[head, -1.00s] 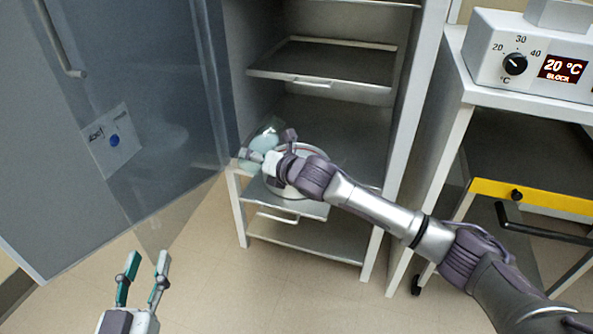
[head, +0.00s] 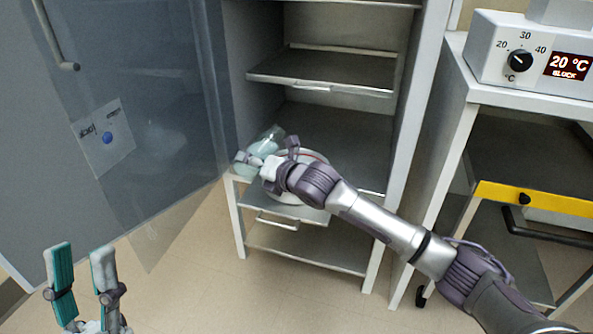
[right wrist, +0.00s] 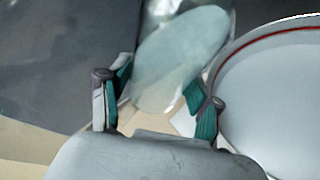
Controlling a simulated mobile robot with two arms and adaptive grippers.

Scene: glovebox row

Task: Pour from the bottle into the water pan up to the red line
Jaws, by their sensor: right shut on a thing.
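The clear bottle (head: 265,143) holds pale blue-green liquid and is tilted, its upper end toward the right. My right gripper (head: 255,161) is shut on it; in the right wrist view the bottle (right wrist: 180,55) sits between the fingers of the gripper (right wrist: 158,100). The water pan (head: 312,158) is a round white pan on a pulled-out shelf, partly hidden behind my right arm. Its red line (right wrist: 290,38) runs inside near the rim. The pan's inside looks pale; I cannot tell the water level. My left gripper (head: 82,275) is open and empty at the lower left.
An open cabinet with shelves (head: 322,75) stands behind the pan. Its glass door (head: 165,110) is swung open at the left. A bench with a dial unit (head: 530,58) reading 20 °C stands at the right. Floor is clear in front.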

